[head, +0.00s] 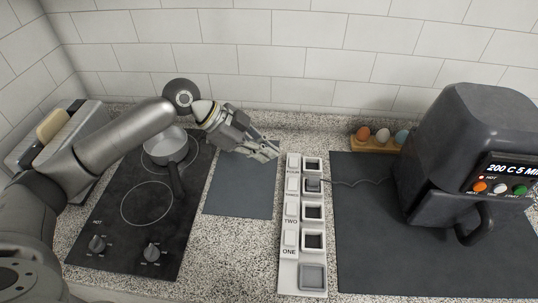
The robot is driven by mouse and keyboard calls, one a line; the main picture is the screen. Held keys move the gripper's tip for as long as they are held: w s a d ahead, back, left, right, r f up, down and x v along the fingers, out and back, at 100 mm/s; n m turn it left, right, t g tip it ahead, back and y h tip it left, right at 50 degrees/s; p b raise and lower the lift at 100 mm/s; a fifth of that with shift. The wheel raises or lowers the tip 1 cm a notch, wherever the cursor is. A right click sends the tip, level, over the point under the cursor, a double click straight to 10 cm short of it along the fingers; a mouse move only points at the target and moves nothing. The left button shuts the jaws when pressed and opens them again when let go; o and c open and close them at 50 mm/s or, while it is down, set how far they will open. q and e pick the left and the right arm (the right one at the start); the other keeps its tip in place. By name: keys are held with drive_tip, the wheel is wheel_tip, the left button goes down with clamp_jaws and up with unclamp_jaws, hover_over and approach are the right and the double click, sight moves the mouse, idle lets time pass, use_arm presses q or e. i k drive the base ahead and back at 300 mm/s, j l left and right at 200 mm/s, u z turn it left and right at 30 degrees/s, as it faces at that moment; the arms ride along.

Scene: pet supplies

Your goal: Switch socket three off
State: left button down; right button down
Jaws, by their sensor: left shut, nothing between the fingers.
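A white socket strip (289,271) runs front to back on the counter. Its left column holds several white rocker switches, with labels that read ONE, TWO and FOUR. The third switch from the front (292,185) lies between TWO and FOUR; its own label is too small to read, and I cannot tell its on or off position. A dark plug (313,186) sits in the socket beside it. My left gripper (272,153) is shut and empty, just left of the strip's far end, apparently above the counter. My right gripper is not in view.
An air fryer (432,165) stands on a dark mat at right, with a cord running from the plug towards it. A cooktop (135,225) with a pot (167,147) lies left. A toaster (62,137) and an egg holder (372,143) stand at the back.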

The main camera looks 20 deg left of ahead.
sight(293, 182)
drive_tip(key=j+z, duration=0.25)
drive_tip(key=k+j+z, duration=0.25)
drive_tip(key=j, duration=0.15)
drive_tip(key=j+z, duration=0.25)
drive_tip(key=k+j, duration=0.05)
drive_tip(key=j, duration=0.05)
